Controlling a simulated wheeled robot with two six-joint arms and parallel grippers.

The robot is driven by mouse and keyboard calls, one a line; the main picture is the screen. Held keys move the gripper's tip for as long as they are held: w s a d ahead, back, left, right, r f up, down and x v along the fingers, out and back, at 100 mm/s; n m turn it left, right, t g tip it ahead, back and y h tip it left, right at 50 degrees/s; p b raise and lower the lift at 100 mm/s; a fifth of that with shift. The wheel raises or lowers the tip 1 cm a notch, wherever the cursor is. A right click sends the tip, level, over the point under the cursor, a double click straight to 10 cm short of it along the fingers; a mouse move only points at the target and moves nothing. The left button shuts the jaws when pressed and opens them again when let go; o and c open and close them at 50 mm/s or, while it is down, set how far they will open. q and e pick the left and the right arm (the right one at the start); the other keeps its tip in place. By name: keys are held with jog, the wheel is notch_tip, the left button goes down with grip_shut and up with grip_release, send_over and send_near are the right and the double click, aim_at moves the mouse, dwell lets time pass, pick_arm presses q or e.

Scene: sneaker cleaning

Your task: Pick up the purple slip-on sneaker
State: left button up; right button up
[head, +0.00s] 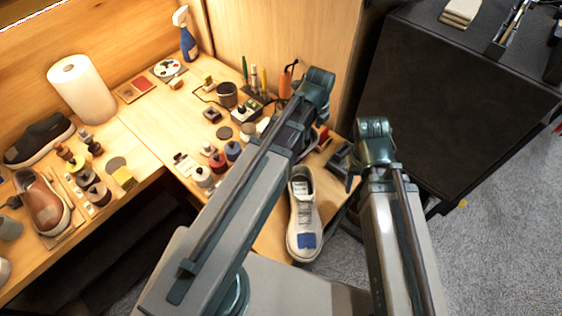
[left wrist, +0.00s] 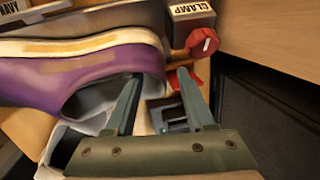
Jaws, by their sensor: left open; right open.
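The purple slip-on sneaker (left wrist: 80,75) lies on its side in the left wrist view, its pale sole towards the top and its opening facing the gripper. My left gripper (left wrist: 158,85) is open at the shoe's heel end. The heel's edge shows between its fingers, and the left finger overlaps the opening; I cannot tell whether it is inside or touching. In the head view my left arm hides the sneaker, and my left gripper (head: 294,136) is mostly covered too. My right gripper (head: 342,164) is open and empty near the table's right edge.
A block marked CLAMP (left wrist: 190,12) with a red knob (left wrist: 202,42) is close beside the heel. A white sneaker (head: 303,220) with a blue patch lies between my arms. Several bottles and jars (head: 217,160) crowd the table left of my left arm.

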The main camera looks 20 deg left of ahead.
pick_arm(q)
jog(key=shift+w+f+b, duration=0.2)
jog(key=shift+f+b, duration=0.5)
jog(key=shift+f, duration=0.5)
jog(key=shift+r, duration=0.1)
grip_shut()
dwell(0.4)
